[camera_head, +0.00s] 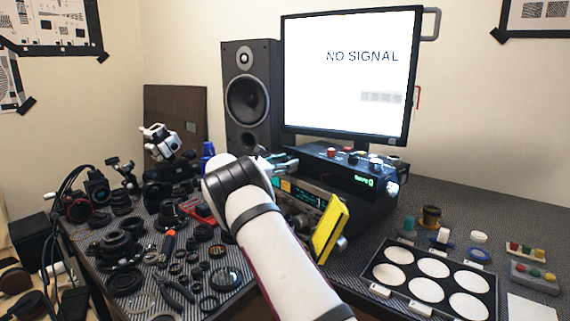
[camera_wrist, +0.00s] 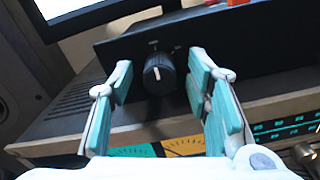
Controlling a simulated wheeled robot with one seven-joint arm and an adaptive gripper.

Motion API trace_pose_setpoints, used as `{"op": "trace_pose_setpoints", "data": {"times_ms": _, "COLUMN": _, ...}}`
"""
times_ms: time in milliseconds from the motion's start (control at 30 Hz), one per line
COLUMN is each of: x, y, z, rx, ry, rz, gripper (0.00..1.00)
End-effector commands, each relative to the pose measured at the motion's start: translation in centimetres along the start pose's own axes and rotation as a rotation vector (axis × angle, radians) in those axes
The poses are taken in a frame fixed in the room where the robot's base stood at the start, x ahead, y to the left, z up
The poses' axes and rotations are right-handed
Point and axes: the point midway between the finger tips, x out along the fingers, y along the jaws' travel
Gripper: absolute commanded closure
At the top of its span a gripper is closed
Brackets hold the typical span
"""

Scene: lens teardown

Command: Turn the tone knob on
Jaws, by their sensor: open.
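In the wrist view a round black knob (camera_wrist: 158,74) with a white pointer line sits on the front of a dark box (camera_wrist: 225,58). The pointer stands close to vertical. I cannot read a label that says it is the tone knob. My gripper (camera_wrist: 160,85) is open, with one teal-padded finger on each side of the knob and a gap on both sides. In the head view my gripper (camera_head: 280,163) is at the left end of the equipment stack, and my arm hides the knob there.
A receiver with lit meters (camera_wrist: 180,146) lies below the dark box. A monitor (camera_head: 350,75) reading NO SIGNAL stands behind, with a speaker (camera_head: 250,97) at its left. A yellow object (camera_head: 331,230) is close to my arm. Lens parts crowd the left table; a disc tray (camera_head: 378,273) lies right.

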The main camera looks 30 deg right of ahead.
Motion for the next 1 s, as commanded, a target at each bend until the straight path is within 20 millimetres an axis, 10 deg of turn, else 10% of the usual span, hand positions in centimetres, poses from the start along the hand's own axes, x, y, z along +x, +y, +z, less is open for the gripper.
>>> {"op": "trace_pose_setpoints", "data": {"times_ms": 133, "x": -0.01, "y": 0.00, "z": 0.01, "rx": 0.000, "ry": 0.000, "rz": 0.000, "gripper": 0.55}}
{"op": "trace_pose_setpoints", "data": {"times_ms": 333, "x": -0.01, "y": -0.01, "z": 0.01, "rx": 0.000, "ry": 0.000, "rz": 0.000, "gripper": 0.99}}
{"op": "trace_pose_setpoints", "data": {"times_ms": 1000, "x": -0.06, "y": 0.01, "z": -0.17, "rx": 0.209, "ry": -0.002, "rz": 0.000, "gripper": 1.00}}
